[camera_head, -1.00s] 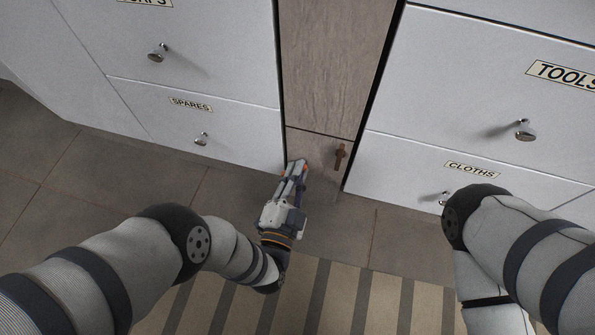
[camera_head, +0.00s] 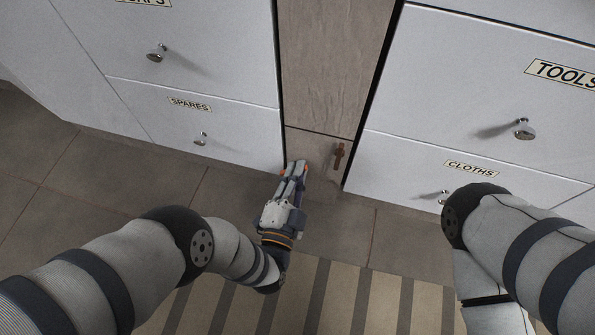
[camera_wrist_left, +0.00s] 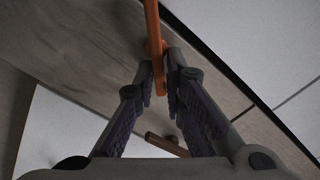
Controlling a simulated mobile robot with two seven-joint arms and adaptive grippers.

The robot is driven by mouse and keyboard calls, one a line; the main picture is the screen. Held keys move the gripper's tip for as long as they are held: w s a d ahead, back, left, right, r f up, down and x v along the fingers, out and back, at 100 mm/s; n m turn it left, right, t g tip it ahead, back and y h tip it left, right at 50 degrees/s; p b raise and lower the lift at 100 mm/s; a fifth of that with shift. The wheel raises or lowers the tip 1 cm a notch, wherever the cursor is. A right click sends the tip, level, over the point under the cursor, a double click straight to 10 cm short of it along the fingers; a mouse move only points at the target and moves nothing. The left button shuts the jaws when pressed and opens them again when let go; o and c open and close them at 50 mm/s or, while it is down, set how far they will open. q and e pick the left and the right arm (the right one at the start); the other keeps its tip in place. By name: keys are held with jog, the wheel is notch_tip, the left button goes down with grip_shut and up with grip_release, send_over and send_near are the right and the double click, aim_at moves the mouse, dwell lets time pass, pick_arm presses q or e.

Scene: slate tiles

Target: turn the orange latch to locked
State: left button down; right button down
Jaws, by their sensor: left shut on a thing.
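The orange latch (camera_wrist_left: 153,30) is a slim bar on the wood-grain panel, running from the top edge of the left wrist view down between my fingertips. In the head view only small orange bits (camera_head: 283,172) show beside my fingers; the rest is hidden behind them. My left gripper (camera_head: 296,170) is at the lower left of the panel, shut on the latch. Its fingertips (camera_wrist_left: 161,72) meet around the bar in the left wrist view. My right arm is at the right of the head view, its gripper out of the picture.
A brown handle (camera_head: 339,156) stands on the panel, right of my left gripper. White drawer fronts flank it, with knobs (camera_head: 200,139) and labels such as SPARES (camera_head: 190,104) and CLOTHS (camera_head: 471,168). A striped mat (camera_head: 340,290) lies on the dark tiled floor.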

pick_arm(q)
jog(key=shift+s+d+f+m, duration=0.15)
jog(key=shift+f+m, duration=0.1)
jog(key=shift+m, duration=0.6)
jog(key=shift+s+d+f+m, duration=0.1)
jog(key=shift+d+f+m, duration=0.1)
jog(key=shift+m, duration=0.6)
jog(key=shift+s+d+f+m, duration=0.15)
jog(key=shift+f+m, duration=0.1)
jog(key=shift+m, duration=0.6)
dwell(3.5)
jog(key=c, duration=1.7)
grip_release()
jog(key=shift+w+a, duration=0.1)
jog(key=shift+w, duration=0.05)
jog(key=shift+r, duration=0.1)
jog(key=v, duration=1.2)
